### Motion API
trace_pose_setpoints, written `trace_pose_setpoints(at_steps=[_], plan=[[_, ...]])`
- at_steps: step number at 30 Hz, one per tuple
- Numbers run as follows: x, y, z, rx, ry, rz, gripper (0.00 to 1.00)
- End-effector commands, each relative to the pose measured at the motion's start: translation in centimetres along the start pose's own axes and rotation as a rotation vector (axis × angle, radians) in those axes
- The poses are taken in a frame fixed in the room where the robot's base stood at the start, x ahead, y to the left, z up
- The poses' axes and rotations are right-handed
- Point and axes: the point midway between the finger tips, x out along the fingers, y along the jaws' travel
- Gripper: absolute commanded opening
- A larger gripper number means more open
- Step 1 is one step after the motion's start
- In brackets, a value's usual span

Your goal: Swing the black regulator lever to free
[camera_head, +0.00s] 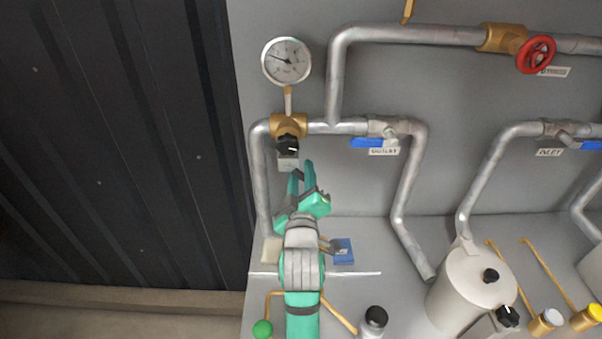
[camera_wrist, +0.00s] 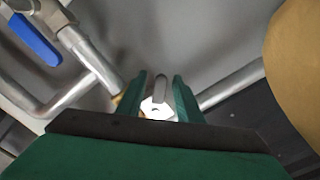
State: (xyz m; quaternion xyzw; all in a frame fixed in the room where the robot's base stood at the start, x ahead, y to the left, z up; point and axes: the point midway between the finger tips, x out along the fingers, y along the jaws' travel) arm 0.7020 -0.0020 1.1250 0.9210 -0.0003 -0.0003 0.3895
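A black knob-like part (camera_head: 288,145), which looks like the regulator lever, sits under the brass fitting (camera_head: 289,125) below the round gauge (camera_head: 286,61) in the head view. A small grey block (camera_head: 288,161) is just under it. My gripper (camera_head: 301,172) is just below and slightly right of this block, fingers pointing up. In the wrist view my gripper (camera_wrist: 160,80) has its two green fingers apart. A grey rounded bar (camera_wrist: 160,89) shows between them; whether they touch it is unclear. The black part cannot be made out in the wrist view.
Grey pipes (camera_head: 410,170) run along the wall. A blue outlet handle (camera_head: 368,143) is to the right, also in the wrist view (camera_wrist: 36,41). A red wheel (camera_head: 535,54) is at upper right. A pale cylinder (camera_head: 470,285) stands lower right. A large tan shape (camera_wrist: 295,65) fills the wrist view's right edge.

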Motion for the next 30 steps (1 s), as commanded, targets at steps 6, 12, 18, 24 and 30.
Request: trace_pose_setpoints(at_steps=[6, 12, 18, 24, 30], plan=[[-0.01, -0.02, -0.03, 0.000, 0.001, 0.000, 0.26], [-0.01, -0.03, -0.02, 0.000, 0.001, 0.000, 0.00], [-0.01, 0.30, -0.08, -0.064, 0.001, 0.000, 0.00], [-0.01, 0.58, -0.09, -0.131, 0.001, 0.000, 0.00], [-0.02, 0.56, -0.10, -0.132, 0.002, 0.000, 0.00]])
